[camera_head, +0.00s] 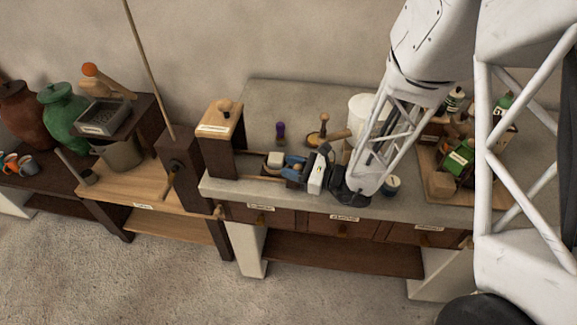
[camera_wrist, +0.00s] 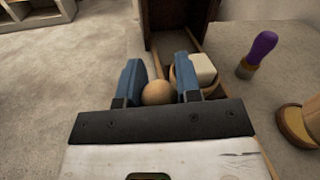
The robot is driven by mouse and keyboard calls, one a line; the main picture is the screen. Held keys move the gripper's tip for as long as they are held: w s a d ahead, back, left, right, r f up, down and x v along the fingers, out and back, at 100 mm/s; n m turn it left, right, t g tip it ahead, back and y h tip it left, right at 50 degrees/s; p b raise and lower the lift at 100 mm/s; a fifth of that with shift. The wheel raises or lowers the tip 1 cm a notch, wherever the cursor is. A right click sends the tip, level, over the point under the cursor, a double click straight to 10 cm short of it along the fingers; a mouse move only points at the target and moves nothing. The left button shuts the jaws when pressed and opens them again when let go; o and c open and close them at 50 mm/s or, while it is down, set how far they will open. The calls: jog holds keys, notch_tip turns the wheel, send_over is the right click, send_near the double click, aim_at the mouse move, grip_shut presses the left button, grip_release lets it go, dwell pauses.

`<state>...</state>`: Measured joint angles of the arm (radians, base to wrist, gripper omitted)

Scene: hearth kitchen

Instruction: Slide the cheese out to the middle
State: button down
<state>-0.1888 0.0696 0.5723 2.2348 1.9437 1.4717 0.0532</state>
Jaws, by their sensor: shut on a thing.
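A pale, cream-white block (camera_wrist: 202,68), which looks like the cheese, sits on a small round brown holder (camera_wrist: 184,82) in the wrist view. The ball's underside is hidden.
A dark wooden housing with a light top (camera_head: 220,118) stands left of the block, its open side facing my gripper. A purple-handled tool (camera_head: 280,132) and a round wooden thing with a handle (camera_head: 325,125) stand behind. A loaded board (camera_head: 428,165) is at right.

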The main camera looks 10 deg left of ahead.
jog(key=c, duration=0.8)
grip_release()
jog(key=shift+d, duration=0.2)
jog(key=shift+s+d, duration=0.25)
jog(key=shift+d, duration=0.95)
jog(key=shift+s+d, duration=0.25)
jog(key=shift+d, duration=1)
jog(key=shift+s+d, duration=0.25)
jog(key=shift+d, duration=0.95)
jog(key=shift+r, duration=0.1)
